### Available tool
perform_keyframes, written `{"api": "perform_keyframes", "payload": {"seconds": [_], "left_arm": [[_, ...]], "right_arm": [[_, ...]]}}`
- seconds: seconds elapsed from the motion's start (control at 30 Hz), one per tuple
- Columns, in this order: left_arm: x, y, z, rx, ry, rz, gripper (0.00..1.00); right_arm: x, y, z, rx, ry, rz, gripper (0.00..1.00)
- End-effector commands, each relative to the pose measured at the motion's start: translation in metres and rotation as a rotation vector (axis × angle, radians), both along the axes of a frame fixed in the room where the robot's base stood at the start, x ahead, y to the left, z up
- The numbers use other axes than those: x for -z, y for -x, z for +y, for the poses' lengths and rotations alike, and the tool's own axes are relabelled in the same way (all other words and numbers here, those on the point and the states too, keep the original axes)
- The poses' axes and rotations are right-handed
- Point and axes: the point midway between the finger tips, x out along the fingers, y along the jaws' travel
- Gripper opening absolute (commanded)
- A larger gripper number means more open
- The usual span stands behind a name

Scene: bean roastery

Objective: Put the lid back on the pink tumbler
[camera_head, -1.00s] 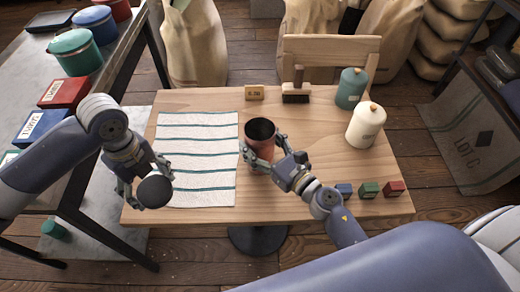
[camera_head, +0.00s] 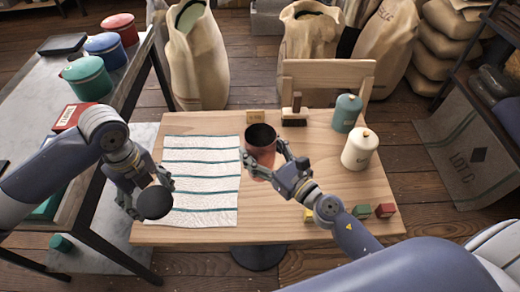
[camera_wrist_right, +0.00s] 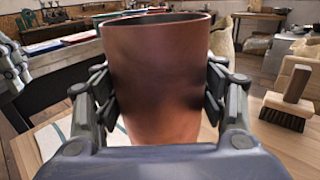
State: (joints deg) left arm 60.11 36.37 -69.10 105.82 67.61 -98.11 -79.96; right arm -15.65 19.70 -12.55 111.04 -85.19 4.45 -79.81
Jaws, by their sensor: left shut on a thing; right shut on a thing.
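The pink tumbler (camera_head: 261,158) is upright over the table, right of the striped cloth; its open, dark mouth faces up with no lid on it. My right gripper (camera_head: 265,155) is shut on its sides. In the right wrist view the tumbler (camera_wrist_right: 158,80) fills the middle between both fingers, its bottom hidden; I cannot tell whether it touches the table. My left gripper (camera_head: 147,193) is shut on a dark round lid (camera_head: 155,203), held left of the cloth near the table's left edge, well apart from the tumbler.
The wooden table (camera_head: 290,225) carries the striped cloth (camera_head: 200,185), a small sign (camera_head: 256,116), a brush (camera_head: 294,117), teal (camera_head: 347,113) and cream (camera_head: 359,150) canisters and small coloured boxes (camera_head: 361,211) at front right. A side bench (camera_head: 50,90) with pots stands left.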

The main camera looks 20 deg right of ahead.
Motion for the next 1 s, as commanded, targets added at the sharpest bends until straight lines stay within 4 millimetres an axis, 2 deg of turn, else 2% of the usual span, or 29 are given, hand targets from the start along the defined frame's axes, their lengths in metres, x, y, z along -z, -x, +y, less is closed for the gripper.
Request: {"api": "perform_keyframes", "payload": {"seconds": [0.03, 0.1, 0.53, 0.57, 0.73, 1.0], "left_arm": [[-0.0078, 0.0001, -0.0001, 0.000, 0.000, 0.000, 0.56], [-0.0106, 0.0001, 0.0000, 0.000, 0.000, 0.000, 0.56], [-0.0117, 0.0000, 0.0000, 0.000, 0.000, 0.000, 0.56], [-0.0117, 0.0000, 0.0000, 0.000, 0.000, 0.000, 0.56], [-0.0117, 0.0000, 0.0000, 0.000, 0.000, 0.000, 0.56], [-0.0118, 0.0001, 0.0001, -0.001, 0.000, 0.000, 0.56]], "right_arm": [[-0.0092, -0.0003, -0.0001, -0.001, 0.001, -0.001, 0.30], [-0.0123, -0.0003, -0.0001, 0.000, -0.001, -0.002, 0.30], [-0.0136, -0.0003, -0.0001, 0.001, -0.001, -0.002, 0.30], [-0.0136, -0.0003, -0.0001, 0.001, -0.001, -0.002, 0.63], [-0.0136, -0.0003, -0.0001, 0.001, -0.001, -0.002, 0.25], [-0.0136, -0.0002, -0.0002, 0.001, -0.001, -0.002, 0.23]]}}
